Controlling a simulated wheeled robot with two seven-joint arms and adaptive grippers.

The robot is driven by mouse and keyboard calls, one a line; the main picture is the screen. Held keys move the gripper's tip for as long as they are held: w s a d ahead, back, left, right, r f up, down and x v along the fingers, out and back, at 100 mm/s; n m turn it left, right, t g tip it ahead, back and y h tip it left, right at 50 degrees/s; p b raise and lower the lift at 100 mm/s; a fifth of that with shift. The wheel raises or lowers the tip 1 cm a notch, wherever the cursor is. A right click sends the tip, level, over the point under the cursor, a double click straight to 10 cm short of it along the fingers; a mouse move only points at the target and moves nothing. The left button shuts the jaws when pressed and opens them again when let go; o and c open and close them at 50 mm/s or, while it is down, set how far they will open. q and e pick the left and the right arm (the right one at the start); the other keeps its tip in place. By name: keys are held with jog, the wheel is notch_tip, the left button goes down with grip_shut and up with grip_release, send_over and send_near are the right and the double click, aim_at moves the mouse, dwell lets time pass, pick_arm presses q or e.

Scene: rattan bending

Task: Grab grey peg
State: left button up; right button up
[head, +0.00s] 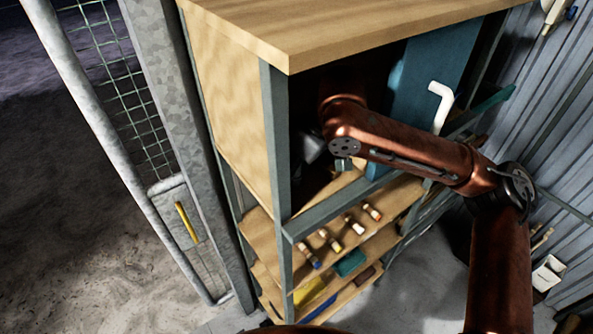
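I cannot make out a grey peg for certain. Several short pegs or handles with coloured ends (329,238) lie on the wooden shelf below the cabinet opening. A small pale grey shape (312,148) shows in the dark opening beside my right arm; I cannot tell whether it is a peg or part of my gripper. My copper-coloured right arm comes in from the lower right, and its wrist end is inside the opening. The fingers of my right gripper cannot be made out in the shadow. My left gripper is not in view.
The cabinet's wooden top (310,22) overhangs the opening, and a grey-green metal post (275,140) edges it. A teal panel (440,70) with a white handle (440,105) stands behind my forearm. A wire-mesh gate (112,80) is at left. Bare floor (70,220) lies beyond it.

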jog(key=shift+a, duration=0.2)
jog(key=c, duration=0.5)
jog(key=shift+d, duration=0.15)
jog(key=c, duration=0.4)
jog(key=shift+c, duration=0.3)
jog(key=shift+r, duration=0.1)
